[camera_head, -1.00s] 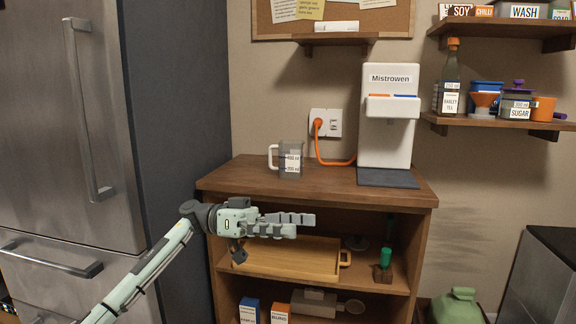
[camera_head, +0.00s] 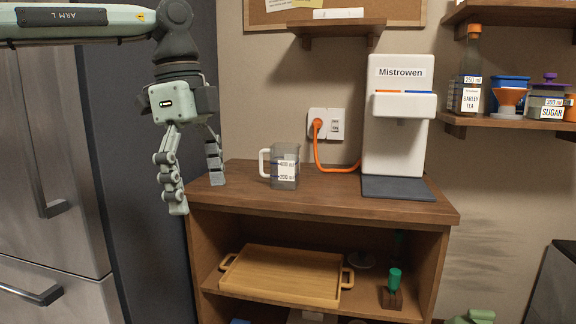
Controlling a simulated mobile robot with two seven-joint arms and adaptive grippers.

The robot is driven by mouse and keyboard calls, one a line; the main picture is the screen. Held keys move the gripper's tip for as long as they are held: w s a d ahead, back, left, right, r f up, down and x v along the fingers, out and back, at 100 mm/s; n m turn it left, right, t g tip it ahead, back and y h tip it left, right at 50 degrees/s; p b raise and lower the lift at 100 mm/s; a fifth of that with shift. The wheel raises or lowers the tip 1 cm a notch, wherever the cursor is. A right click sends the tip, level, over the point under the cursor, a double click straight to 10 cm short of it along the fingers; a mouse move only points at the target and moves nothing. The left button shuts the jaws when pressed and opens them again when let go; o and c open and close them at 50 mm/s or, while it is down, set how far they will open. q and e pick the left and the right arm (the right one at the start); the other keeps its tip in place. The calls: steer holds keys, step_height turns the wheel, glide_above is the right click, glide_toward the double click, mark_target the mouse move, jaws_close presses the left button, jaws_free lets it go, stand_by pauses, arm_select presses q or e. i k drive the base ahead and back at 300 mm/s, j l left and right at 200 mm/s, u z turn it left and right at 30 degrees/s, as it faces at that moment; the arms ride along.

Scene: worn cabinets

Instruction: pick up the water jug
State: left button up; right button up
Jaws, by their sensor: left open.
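The water jug (camera_head: 285,167) is a clear grey measuring jug with a white handle on its left side and volume labels. It stands upright on the wooden cabinet top (camera_head: 330,208). My left gripper (camera_head: 198,198) is open and empty, with its fingers pointing down. In the picture it is to the left of the jug, by the left end of the cabinet top, apart from the handle. My right gripper does not show.
A white Mistrowen dispenser (camera_head: 397,140) with a dark mat (camera_head: 398,188) stands right of the jug. An orange cable (camera_head: 318,153) runs behind. A small shelf (camera_head: 335,30) hangs above. A wooden tray (camera_head: 283,275) lies below. The fridge (camera_head: 45,170) is at left.

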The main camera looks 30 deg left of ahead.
mark_target(284, 157)
steer(key=i+j, duration=0.25)
steer(key=i, duration=0.25)
steer(key=i+j, duration=0.2)
steer(key=i, duration=0.3)
steer(key=i+j, duration=0.25)
steer(key=i, duration=0.2)
